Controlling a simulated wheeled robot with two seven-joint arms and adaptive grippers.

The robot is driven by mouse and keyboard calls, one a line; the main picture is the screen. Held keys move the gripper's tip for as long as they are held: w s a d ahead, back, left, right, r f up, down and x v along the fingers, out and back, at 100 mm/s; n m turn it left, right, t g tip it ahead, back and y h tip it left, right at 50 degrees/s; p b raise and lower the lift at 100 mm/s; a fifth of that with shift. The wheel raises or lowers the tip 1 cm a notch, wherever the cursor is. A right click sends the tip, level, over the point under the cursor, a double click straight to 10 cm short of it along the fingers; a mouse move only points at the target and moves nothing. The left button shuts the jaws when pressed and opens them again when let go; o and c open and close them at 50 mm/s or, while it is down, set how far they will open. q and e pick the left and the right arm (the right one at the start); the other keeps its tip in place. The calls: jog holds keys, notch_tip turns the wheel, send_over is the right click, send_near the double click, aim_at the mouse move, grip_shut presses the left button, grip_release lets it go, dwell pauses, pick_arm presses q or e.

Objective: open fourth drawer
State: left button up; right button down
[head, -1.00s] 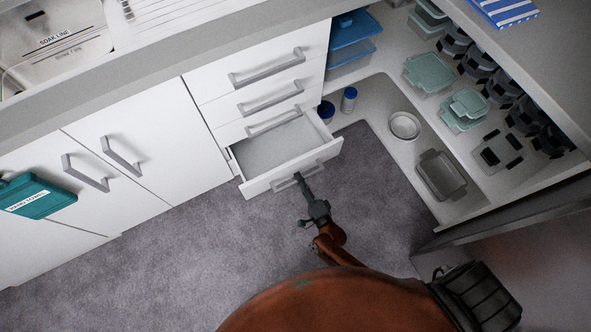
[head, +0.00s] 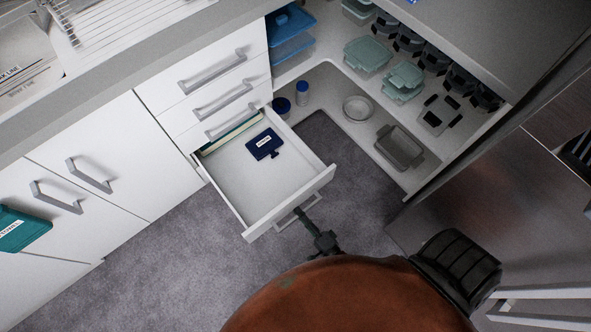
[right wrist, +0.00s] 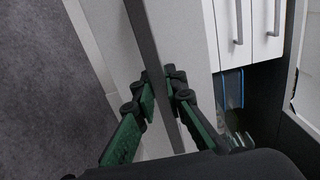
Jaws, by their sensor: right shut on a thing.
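The fourth drawer (head: 243,183) is the lowest in the white stack and stands pulled far out, with its inside in view. A dark blue labelled box (head: 263,144) lies inside it, toward the back. My right gripper (head: 305,214) is at the drawer's front, shut on the grey bar handle (head: 285,219). In the right wrist view the green-padded fingers of my right gripper (right wrist: 170,90) close around the handle bar (right wrist: 152,50). My left gripper is not in view.
Three shut drawers with bar handles (head: 212,72) are above. An open cabinet (head: 340,113) with containers and a glass dish (head: 398,148) is to the right. Grey floor (head: 180,260) is clear in front of the cupboards. A teal box (head: 22,230) is at the far left.

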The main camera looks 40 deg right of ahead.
jog(key=shift+s, duration=0.45)
jog(key=c, duration=1.9)
grip_release()
jog(key=shift+c, duration=0.2)
